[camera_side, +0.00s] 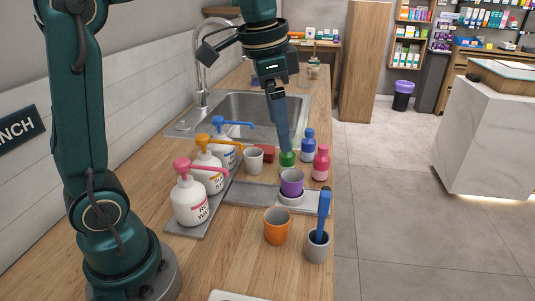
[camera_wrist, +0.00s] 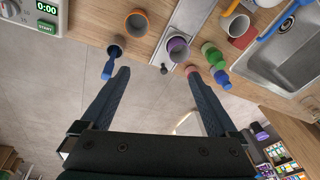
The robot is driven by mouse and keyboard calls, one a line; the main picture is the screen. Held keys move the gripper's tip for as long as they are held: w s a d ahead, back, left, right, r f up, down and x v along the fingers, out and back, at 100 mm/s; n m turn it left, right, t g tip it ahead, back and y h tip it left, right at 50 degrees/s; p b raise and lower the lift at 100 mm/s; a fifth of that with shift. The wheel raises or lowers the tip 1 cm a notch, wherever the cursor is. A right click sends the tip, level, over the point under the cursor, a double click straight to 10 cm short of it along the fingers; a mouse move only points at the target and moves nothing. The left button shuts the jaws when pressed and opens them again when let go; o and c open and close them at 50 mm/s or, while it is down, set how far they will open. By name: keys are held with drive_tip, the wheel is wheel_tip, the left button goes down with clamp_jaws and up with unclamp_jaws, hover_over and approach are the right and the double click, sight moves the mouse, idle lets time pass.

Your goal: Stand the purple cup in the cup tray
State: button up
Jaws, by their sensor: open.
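The purple cup (camera_side: 291,183) stands upright, its base within a whitish ring on the grey cup tray (camera_side: 250,194). In the wrist view the purple cup (camera_wrist: 178,47) shows its open mouth, over the grey tray (camera_wrist: 192,14). My gripper (camera_side: 280,145) is above and behind the cup in the side view, with its fingers pointing down. In the wrist view my gripper (camera_wrist: 156,76) has its fingers wide apart, with nothing between them touching. The cup is apart from the fingers. Whether its base is fully seated in the ring is hard to tell.
An orange cup (camera_side: 276,226) and a grey pot with a blue-handled tool (camera_side: 318,246) stand in front. A white cup (camera_side: 253,160), green bottle (camera_side: 287,159), blue bottle (camera_side: 308,146) and pink bottle (camera_side: 321,163) stand behind. Pump bottles (camera_side: 191,201) line the left. The sink (camera_side: 240,108) lies beyond.

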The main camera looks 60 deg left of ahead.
drive_tip(key=s+d+f+n+t, duration=0.1)
drive_tip(key=s+f+n, duration=0.1)
drive_tip(key=s, duration=0.4)
drive_tip(key=s+d+f+n+t, duration=0.2)
drive_tip(key=s+f+n, duration=0.1)
drive_tip(key=s, duration=0.3)
drive_tip(key=shift+s+d+f, duration=0.2)
drive_tip(key=shift+s+f, duration=0.1)
drive_tip(key=shift+f, duration=0.1)
